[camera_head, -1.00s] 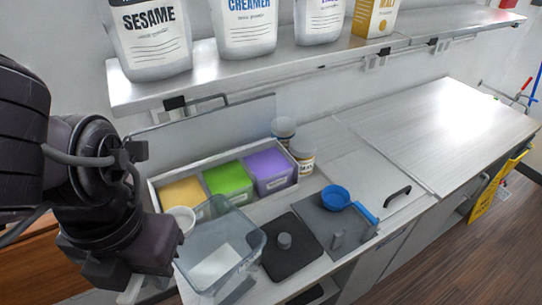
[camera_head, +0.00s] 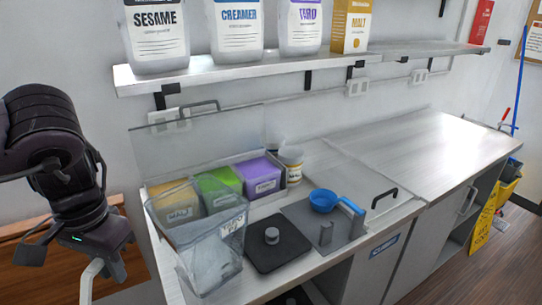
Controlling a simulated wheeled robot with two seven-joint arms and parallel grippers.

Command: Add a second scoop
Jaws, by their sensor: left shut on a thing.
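My left gripper (camera_head: 104,262) is at the lower left, to the left of the counter, shut on a pale bent piece (camera_head: 90,280) that looks like part of a scoop. The piece hangs down, and its lower end is out of clear sight. A clear container (camera_head: 212,255) with a label stands at the counter's front left, to the right of the gripper and apart from it. Behind it are bins of yellow (camera_head: 177,202), green (camera_head: 222,184) and purple (camera_head: 262,177) powder. The container partly covers the yellow and green bins. My right gripper is not in view.
A black lid (camera_head: 290,252) with a knob lies beside the container. Powder packs line the shelf (camera_head: 220,72) above. The counter's right part (camera_head: 420,150) is clear.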

